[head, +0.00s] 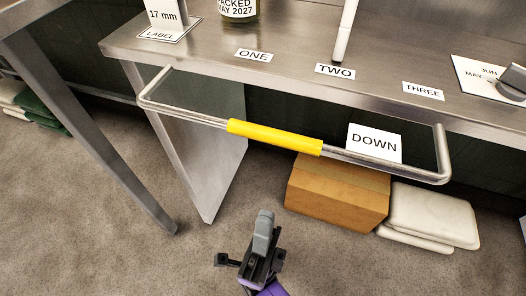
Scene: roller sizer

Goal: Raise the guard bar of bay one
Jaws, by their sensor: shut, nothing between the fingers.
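The guard bar (200,113) is a metal U-shaped rail across the front of the steel bench. It carries a yellow grip sleeve (274,136) at its middle and a white DOWN sign (374,143) right of the sleeve. The bar hangs at or just below the bench's front edge. The bay label ONE (254,55) is on the bench top behind the bar. My gripper (263,226) is shut and empty, low in the picture. In the picture it is below the yellow sleeve and apart from it.
The bench top (210,40) bears labels TWO (334,71) and THREE (423,90), a jar (238,8) and a 17 mm sign (166,14). A cardboard box (337,191) and pale folded items (434,214) lie under the bench. The carpet (130,245) at left front is clear.

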